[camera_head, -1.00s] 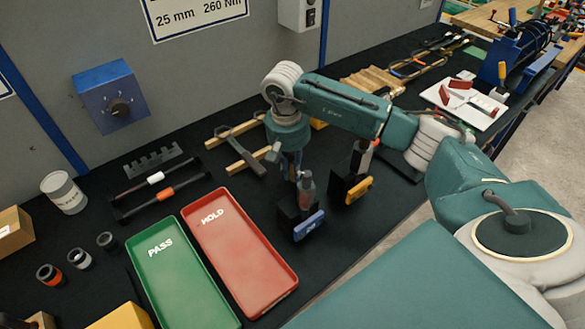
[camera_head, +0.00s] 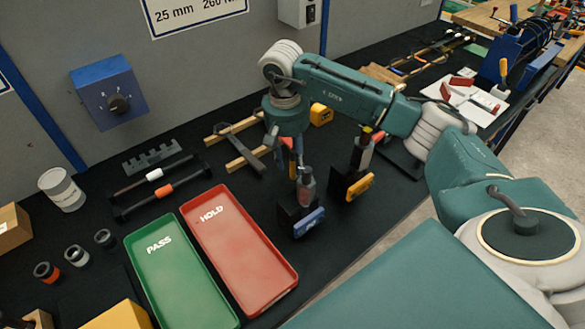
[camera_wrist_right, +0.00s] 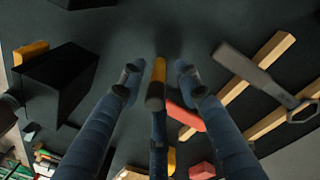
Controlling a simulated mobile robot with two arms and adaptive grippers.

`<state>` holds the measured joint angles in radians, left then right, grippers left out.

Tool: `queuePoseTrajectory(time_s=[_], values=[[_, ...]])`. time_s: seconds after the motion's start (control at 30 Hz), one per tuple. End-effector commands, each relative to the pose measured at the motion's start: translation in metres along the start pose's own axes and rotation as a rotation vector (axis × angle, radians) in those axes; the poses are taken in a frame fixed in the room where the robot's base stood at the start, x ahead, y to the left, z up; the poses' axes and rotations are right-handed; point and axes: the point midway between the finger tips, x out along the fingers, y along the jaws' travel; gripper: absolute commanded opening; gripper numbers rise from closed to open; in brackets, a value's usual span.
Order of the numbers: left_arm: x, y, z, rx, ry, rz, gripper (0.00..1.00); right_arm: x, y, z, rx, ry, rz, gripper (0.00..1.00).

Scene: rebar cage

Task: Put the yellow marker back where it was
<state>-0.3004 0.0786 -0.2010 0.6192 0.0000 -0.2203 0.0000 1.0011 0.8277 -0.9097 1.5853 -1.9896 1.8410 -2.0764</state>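My right gripper (camera_head: 285,162) hangs from the arm above the black bench, behind the tool holder with the blue front. In the right wrist view its blue fingers (camera_wrist_right: 158,82) are spread. A short yellow cylinder with a dark end, apparently the yellow marker (camera_wrist_right: 154,80), shows between them. A gap shows on either side of it; I cannot tell whether it touches the third finger, which lies below it in the picture. The marker cannot be made out surely in the head view. My left gripper is not in view.
Black holders with a blue front (camera_head: 308,222) and a yellow front (camera_head: 360,187) stand close to the gripper. Wooden bars with a dark tool (camera_head: 247,150) lie to the left. The red HOLD tray (camera_head: 240,250) and green PASS tray (camera_head: 180,275) are in front.

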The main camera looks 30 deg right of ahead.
Motion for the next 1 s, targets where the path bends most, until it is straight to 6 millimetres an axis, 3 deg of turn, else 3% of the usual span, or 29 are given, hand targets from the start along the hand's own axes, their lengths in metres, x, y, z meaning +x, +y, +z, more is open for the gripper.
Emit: queuePoseTrajectory(time_s=[0.2, 0.4, 0.6, 1.0], values=[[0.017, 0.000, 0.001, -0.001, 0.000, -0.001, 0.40, -0.048, -0.001, -0.002, 0.000, 0.007, -0.003, 0.33], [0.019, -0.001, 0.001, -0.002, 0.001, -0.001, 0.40, -0.079, 0.000, -0.001, 0.001, 0.004, 0.000, 0.33], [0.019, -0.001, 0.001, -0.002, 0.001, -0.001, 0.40, -0.089, 0.000, 0.000, 0.001, 0.001, 0.000, 0.33], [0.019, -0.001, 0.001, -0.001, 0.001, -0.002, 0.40, -0.088, 0.000, 0.000, 0.001, 0.001, 0.000, 0.33]])
